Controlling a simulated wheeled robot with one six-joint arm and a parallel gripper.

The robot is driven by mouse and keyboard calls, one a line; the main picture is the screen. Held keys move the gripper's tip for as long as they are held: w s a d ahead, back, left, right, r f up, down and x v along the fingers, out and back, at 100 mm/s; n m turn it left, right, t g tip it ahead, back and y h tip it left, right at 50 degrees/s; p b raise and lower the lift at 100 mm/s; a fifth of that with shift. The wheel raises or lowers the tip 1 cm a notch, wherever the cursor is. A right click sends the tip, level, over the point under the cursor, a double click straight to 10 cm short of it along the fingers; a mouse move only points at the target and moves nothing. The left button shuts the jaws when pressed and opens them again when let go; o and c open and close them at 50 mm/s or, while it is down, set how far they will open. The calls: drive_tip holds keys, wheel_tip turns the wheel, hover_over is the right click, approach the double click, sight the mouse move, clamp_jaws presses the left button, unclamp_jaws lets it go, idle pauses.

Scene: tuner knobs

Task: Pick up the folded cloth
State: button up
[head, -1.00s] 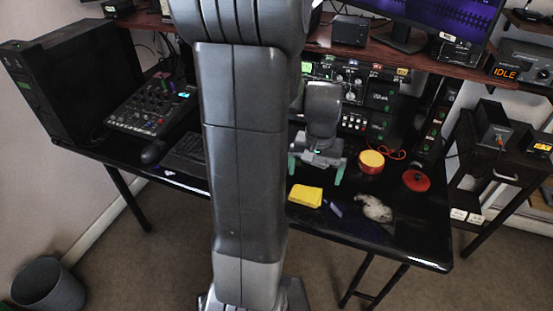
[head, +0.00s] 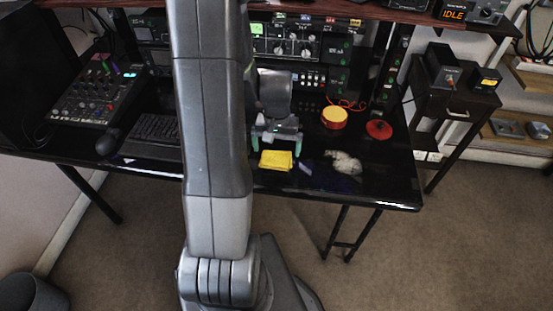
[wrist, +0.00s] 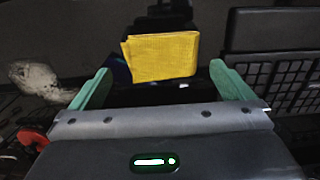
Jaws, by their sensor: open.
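The folded cloth is yellow (head: 276,160) and lies flat on the black desk near its front edge in the head view. It also shows in the wrist view (wrist: 161,56), just beyond and between the fingertips. My gripper (head: 276,143) has green fingers and hangs over the desk right behind the cloth. In the wrist view the fingers (wrist: 160,82) are spread wide and nothing is between them. The cloth is apart from both fingers in that view.
A crumpled grey-white rag (head: 344,162) lies right of the cloth. A yellow-topped red round item (head: 334,117) and a red disc (head: 379,130) stand behind it. A keyboard (head: 153,137) is at left. Rack equipment (head: 305,42) stands at the back.

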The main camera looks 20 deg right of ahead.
sight(277, 156)
wheel_tip(277, 156, down, 5)
drive_tip(key=shift+w+r, duration=0.1)
drive_tip(key=shift+w, duration=0.05)
drive_tip(key=c, duration=0.7)
drive_tip(key=shift+c, duration=0.3)
drive_tip(key=shift+r, duration=0.2)
wheel_tip(277, 156, up, 10)
drive_tip(key=shift+f, duration=0.15)
